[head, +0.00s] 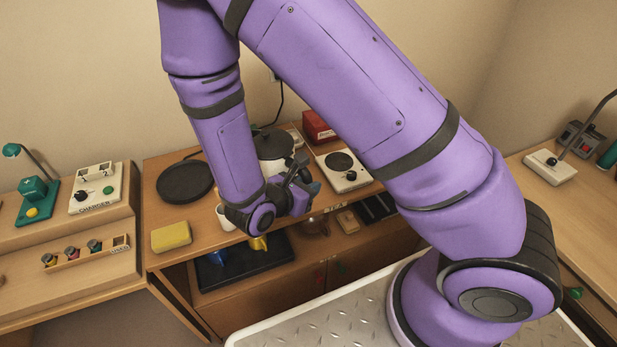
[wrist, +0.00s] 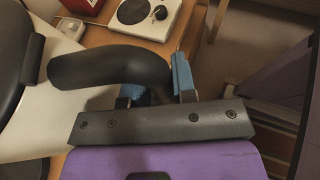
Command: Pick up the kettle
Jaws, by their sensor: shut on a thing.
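The kettle (head: 273,146) has a dark lid and a pale body, and stands at the back of the wooden counter in the head view, partly hidden by my arm. In the wrist view its pale body (wrist: 38,118) is at the left, with a curved black handle (wrist: 105,66) reaching right. My gripper (head: 302,182) is beside the kettle. In the wrist view my gripper's blue fingers (wrist: 158,86) are shut on the end of the handle, one on each side. I cannot tell whether the kettle's base touches the counter.
A white hot plate (head: 352,181) stands right of the kettle, with a red box (head: 318,124) behind. A black round plate (head: 185,182) lies left. A white cup (head: 225,220) is close to my wrist. A yellow sponge (head: 171,237) lies near the front left edge.

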